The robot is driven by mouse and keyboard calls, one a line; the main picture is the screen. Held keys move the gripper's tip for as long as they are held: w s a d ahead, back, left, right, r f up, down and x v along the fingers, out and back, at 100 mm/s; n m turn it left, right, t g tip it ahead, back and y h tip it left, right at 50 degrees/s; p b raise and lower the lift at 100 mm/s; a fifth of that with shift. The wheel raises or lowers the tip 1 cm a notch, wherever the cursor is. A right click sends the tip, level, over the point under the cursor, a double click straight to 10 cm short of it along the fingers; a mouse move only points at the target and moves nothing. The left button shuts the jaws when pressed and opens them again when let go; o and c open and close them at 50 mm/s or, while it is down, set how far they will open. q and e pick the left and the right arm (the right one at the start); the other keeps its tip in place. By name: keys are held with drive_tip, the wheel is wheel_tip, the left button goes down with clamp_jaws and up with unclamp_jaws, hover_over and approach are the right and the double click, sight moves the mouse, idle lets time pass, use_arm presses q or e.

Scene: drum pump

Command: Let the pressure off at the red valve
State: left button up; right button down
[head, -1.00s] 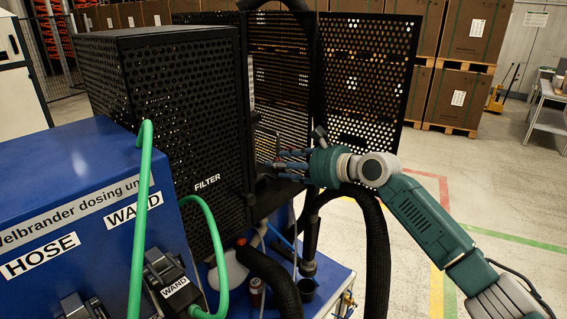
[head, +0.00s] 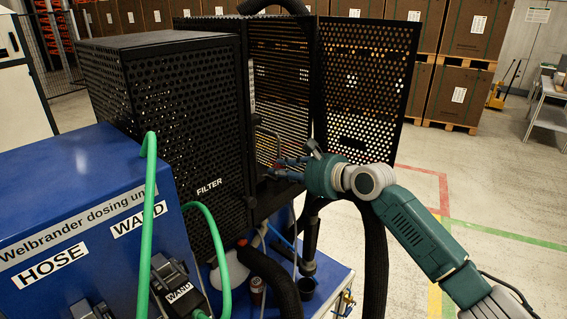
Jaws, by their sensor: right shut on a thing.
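My right gripper (head: 283,168) reaches in from the right, at the gap between the black filter cage (head: 160,110) and the open perforated panel (head: 368,85). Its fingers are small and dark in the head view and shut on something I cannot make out. My left gripper is not in view.
The blue dosing unit (head: 60,180) with green hoses (head: 149,220) stands at the front left. A thick black hose (head: 375,260) hangs below my right arm. Floor on the right is open.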

drive_tip(key=shift+s+a+f+n+t+p, duration=0.25)
drive_tip(key=shift+a+f+n+t+p, duration=0.05)
drive_tip(key=shift+n+p, duration=0.6)
drive_tip(key=shift+s+a+f+n+t+h+p, duration=0.15)
drive_tip(key=shift+f+n+t+h+p, duration=0.4)
drive_tip(key=shift+n, duration=0.45)
drive_tip(key=shift+f, duration=0.1)
drive_tip(key=c, duration=1.5)
unclamp_jaws()
drive_tip(key=shift+c, duration=0.2)
